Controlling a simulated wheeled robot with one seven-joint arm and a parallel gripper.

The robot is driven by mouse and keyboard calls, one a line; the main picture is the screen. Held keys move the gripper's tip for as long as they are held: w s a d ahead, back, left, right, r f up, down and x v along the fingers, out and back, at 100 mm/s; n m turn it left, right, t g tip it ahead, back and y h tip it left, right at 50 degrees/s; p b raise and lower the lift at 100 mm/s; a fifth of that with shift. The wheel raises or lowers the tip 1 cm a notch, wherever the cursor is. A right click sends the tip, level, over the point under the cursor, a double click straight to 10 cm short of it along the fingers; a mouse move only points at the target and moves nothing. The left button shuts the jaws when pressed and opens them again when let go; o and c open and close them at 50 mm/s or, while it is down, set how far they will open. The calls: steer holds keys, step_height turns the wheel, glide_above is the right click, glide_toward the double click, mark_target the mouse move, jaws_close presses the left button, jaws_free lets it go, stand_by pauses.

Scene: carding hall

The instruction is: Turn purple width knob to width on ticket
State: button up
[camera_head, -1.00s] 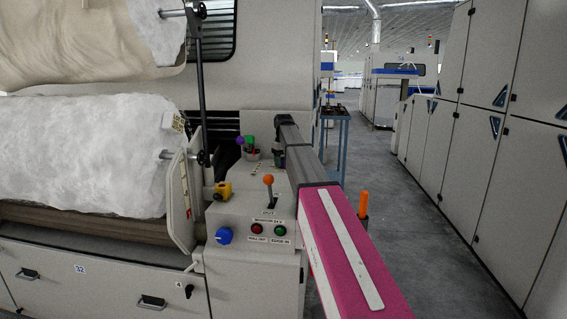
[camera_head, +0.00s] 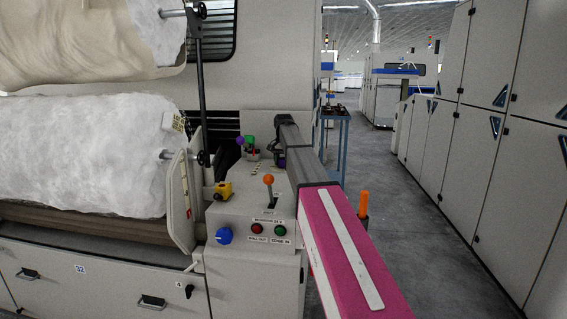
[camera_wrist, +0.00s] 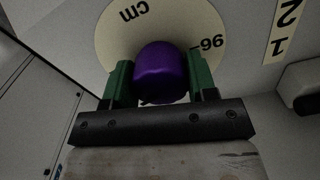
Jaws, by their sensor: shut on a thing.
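The purple width knob (camera_wrist: 160,72) sits on a round cream dial (camera_wrist: 113,40) in the wrist view. The dial shows the letters "cm" and the number 96 to the right of the knob. My gripper (camera_wrist: 161,82) is shut on the knob, with one green finger on each side. In the head view a small cream ticket (camera_head: 178,122) hangs at the end of the white roll; its print is too small to read. The far end of my arm is beyond the orange-knobbed lever, and the grip is hard to make out there.
A blue stand (camera_head: 335,117) is behind.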

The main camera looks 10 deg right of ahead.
mark_target(283, 158)
steer(key=shift+m, duration=2.1)
steer(key=o, duration=0.9)
steer(key=shift+r, duration=0.1)
step_height(283, 158, up, 11)
steer(key=shift+f, duration=0.15)
